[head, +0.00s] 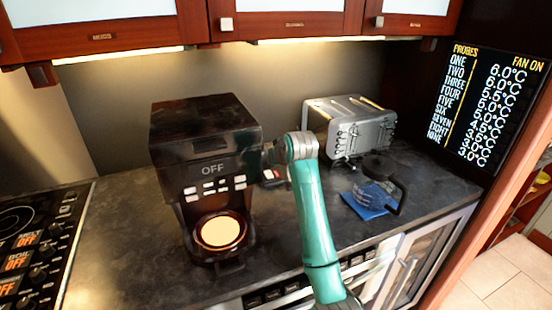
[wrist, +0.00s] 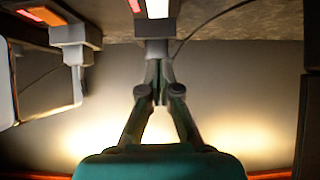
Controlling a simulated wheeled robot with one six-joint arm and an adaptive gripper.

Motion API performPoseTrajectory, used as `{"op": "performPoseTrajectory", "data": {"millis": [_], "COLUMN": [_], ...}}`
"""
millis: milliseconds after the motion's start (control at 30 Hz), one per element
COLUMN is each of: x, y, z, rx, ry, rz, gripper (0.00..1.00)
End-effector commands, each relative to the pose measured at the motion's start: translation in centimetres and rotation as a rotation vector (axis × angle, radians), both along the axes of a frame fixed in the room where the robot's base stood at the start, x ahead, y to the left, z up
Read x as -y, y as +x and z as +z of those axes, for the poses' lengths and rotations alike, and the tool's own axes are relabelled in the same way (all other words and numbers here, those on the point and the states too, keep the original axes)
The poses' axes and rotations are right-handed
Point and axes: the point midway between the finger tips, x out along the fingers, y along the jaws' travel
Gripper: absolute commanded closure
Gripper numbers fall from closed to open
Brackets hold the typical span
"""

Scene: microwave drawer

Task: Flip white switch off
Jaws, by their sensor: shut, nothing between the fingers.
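In the wrist view, a lit white switch (wrist: 157,8) shows at the top centre, with a small red patch to its left. A grey block adjoins its near end. My gripper (wrist: 156,68) is shut and empty, its fingertips pointing up the picture at that grey block. I cannot tell whether they touch it. In the head view, a small white and red piece (head: 270,175) on the counter, just right of the coffee maker, appears to be the same switch. My arm's end is beside and above it, and the fingers are mostly hidden there.
A black coffee maker (head: 205,140) reading OFF stands to the left. A grey toaster (head: 352,125) stands behind right, and a glass pot (head: 375,185) on a blue cloth is at the right. Wooden cabinets (head: 285,22) hang above.

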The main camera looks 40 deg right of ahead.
Motion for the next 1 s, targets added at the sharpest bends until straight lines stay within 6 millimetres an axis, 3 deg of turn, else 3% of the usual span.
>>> {"op": "performPoseTrajectory", "data": {"millis": [200, 433, 1000], "x": [0.9, 0.9, 1.0], "y": [3.1, 3.3, 3.5], "z": [-2.5, -5.4, -6.7], "rx": [-0.002, -0.001, -0.001], "ry": [0.000, 0.000, 0.000], "rz": [0.001, 0.001, 0.000], "gripper": [1.00, 1.00, 1.00]}}
